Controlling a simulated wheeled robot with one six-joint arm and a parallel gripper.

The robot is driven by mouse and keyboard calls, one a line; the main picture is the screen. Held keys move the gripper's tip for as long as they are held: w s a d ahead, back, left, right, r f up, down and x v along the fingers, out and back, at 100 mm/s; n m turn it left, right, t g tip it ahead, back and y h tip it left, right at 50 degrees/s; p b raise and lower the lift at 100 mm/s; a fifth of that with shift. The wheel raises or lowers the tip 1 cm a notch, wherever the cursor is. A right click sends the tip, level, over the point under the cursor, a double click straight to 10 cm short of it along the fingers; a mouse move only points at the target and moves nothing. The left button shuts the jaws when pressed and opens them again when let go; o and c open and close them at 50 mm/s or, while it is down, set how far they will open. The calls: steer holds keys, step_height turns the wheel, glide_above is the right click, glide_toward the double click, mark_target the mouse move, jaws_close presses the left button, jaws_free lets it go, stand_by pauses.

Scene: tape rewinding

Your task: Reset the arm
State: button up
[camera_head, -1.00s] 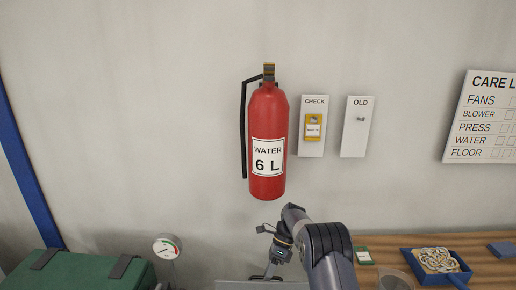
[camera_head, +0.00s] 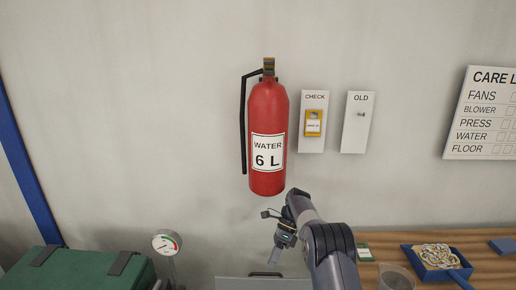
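My gripper (camera_head: 279,252) is at the end of my arm (camera_head: 318,232), low in the middle of the head view, below the red extinguisher. It is small and seen at an angle. I cannot make out whether its fingers are apart, and I see nothing clearly held in it. The red fire extinguisher (camera_head: 267,110) hangs on the wall, labelled WATER 6 L. A yellow tag (camera_head: 314,117) hangs on the CHECK board (camera_head: 313,145). The OLD board (camera_head: 357,140) beside it shows only a small peg.
A green case (camera_head: 75,272) and a dial gauge (camera_head: 166,244) stand at the lower left.

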mark_target(267, 274)
steer(key=shift+t, duration=0.3)
steer(key=s+f, duration=0.1)
steer(key=s+a+p, duration=0.1)
steer(key=f, duration=0.1)
steer(key=shift+s+a+f, duration=0.25)
steer(key=shift+s+f, duration=0.05)
steer(key=shift+s, duration=0.1)
stand_by(0.3)
